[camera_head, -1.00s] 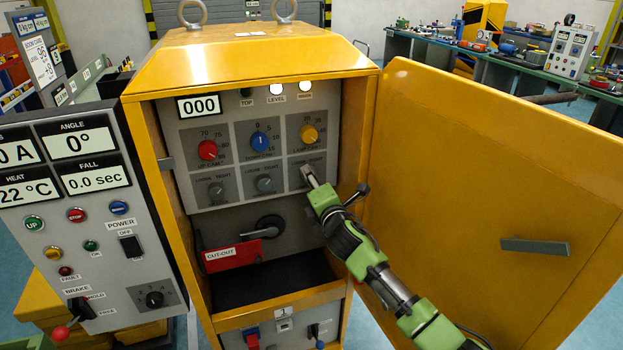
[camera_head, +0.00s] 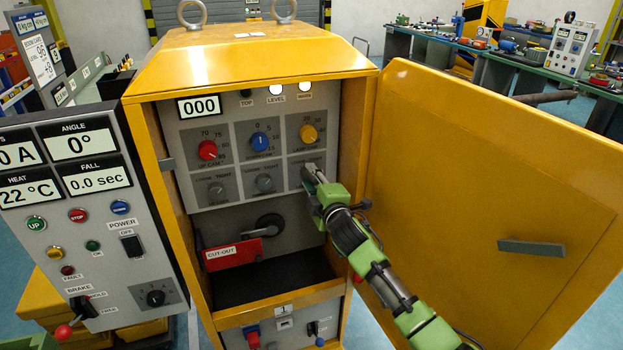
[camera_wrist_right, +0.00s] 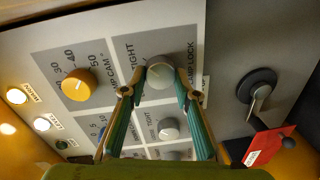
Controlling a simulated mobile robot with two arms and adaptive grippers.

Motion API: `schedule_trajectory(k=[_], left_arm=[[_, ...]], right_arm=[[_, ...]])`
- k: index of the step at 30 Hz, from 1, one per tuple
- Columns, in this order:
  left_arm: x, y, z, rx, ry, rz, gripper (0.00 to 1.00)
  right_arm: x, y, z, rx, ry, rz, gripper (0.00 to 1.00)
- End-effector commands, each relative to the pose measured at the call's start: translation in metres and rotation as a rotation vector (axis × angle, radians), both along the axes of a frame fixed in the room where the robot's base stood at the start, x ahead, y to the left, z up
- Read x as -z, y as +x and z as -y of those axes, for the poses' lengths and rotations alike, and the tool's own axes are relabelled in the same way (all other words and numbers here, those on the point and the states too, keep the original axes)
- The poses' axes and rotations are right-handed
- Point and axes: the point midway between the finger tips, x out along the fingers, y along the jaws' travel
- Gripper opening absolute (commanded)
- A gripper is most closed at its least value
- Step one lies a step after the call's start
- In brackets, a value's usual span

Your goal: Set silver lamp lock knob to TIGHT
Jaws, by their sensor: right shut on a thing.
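The silver lamp lock knob (camera_wrist_right: 160,74) sits on its dark grey plate under the yellow lamp cam knob (camera_head: 308,133), which also shows in the right wrist view (camera_wrist_right: 79,85). My right gripper (camera_head: 309,173) reaches the lamp lock plate and hides the knob in the head view. In the right wrist view its two fingers (camera_wrist_right: 160,78) are closed on opposite sides of the silver knob. The word TIGHT is readable beside the knob; LOOSE is hidden there. I cannot make out the knob's pointer. My left gripper is in neither view.
Two similar silver knobs (camera_head: 264,184) (camera_head: 217,190) are left of the lamp lock. A red cut-out lever (camera_head: 233,255) is below the panel. The open yellow door (camera_head: 480,190) stands to the right of my right arm; the cabinet side wall (camera_head: 358,130) is close to it.

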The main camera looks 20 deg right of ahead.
Motion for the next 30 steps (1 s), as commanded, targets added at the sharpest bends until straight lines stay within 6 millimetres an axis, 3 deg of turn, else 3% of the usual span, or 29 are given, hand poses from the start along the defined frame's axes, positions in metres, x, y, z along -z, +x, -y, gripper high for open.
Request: schedule_trajectory(k=[12, 13, 14, 15, 25, 30], left_arm=[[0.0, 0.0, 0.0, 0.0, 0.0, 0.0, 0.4], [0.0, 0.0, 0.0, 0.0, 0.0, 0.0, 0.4], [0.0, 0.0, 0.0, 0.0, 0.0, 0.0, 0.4], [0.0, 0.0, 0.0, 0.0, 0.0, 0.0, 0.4], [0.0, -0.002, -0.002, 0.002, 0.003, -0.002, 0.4], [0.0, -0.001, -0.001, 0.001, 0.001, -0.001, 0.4]], right_arm=[[-0.004, 0.001, -0.001, -0.003, 0.011, 0.007, 0.07], [-0.004, 0.001, -0.001, -0.003, 0.011, 0.007, 0.36], [-0.004, 0.001, -0.001, -0.003, 0.01, 0.007, 0.44], [-0.004, 0.001, -0.001, -0.003, 0.01, 0.007, 0.46], [-0.001, -0.001, 0.0, -0.001, 0.007, 0.002, 0.46], [-0.001, -0.011, 0.001, 0.0, 0.006, 0.002, 0.46]])
